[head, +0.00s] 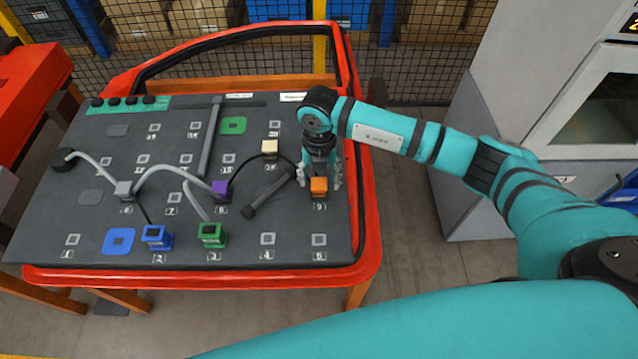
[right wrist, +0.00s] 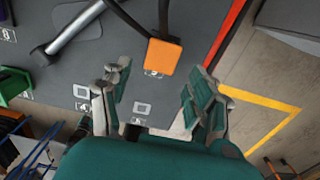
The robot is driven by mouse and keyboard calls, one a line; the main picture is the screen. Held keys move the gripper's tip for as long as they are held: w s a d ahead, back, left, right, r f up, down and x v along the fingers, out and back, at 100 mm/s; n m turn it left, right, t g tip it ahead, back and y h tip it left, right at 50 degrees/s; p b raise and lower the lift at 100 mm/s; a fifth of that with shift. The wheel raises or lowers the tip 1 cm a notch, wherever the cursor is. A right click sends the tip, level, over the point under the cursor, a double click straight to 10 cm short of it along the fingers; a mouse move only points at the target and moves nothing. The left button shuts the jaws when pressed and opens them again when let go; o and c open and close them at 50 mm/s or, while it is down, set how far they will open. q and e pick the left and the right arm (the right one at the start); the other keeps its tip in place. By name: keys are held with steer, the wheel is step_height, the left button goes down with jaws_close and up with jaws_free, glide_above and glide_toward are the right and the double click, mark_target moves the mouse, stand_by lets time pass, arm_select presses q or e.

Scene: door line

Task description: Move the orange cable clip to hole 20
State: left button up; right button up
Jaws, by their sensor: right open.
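The orange cable clip (head: 318,187) sits at the hole marked 9 on the dark board (head: 115,205), with a black cable running to it. It also shows in the right wrist view (right wrist: 163,57), just beyond the fingertips. My right gripper (head: 320,178) points down over the clip with its fingers spread on either side. In the right wrist view the open fingers (right wrist: 155,88) have nothing between them. I cannot make out hole 20; the right arm covers part of the board's upper right. My left gripper is not in view.
A cream clip (head: 270,148), purple clip (head: 220,188), blue clip (head: 156,237) and green clip (head: 212,235) stand on the board with cables. A dark rod (head: 268,193) lies left of the gripper. The red door frame (head: 370,230) borders the board.

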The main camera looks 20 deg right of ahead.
mark_target(319, 187)
step_height(319, 187, down, 4)
steer(key=shift+r+p, duration=0.1)
steer(key=shift+p, duration=0.2)
steer(key=shift+f, duration=0.65)
steer(key=c, duration=1)
steer(key=o, duration=0.4)
jaws_close()
arm_select(q)
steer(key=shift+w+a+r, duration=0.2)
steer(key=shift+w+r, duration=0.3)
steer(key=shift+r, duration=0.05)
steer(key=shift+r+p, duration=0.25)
steer(key=shift+p, duration=0.1)
arm_select(e)
steer(key=shift+r, duration=0.45)
jaws_free()
jaws_close()
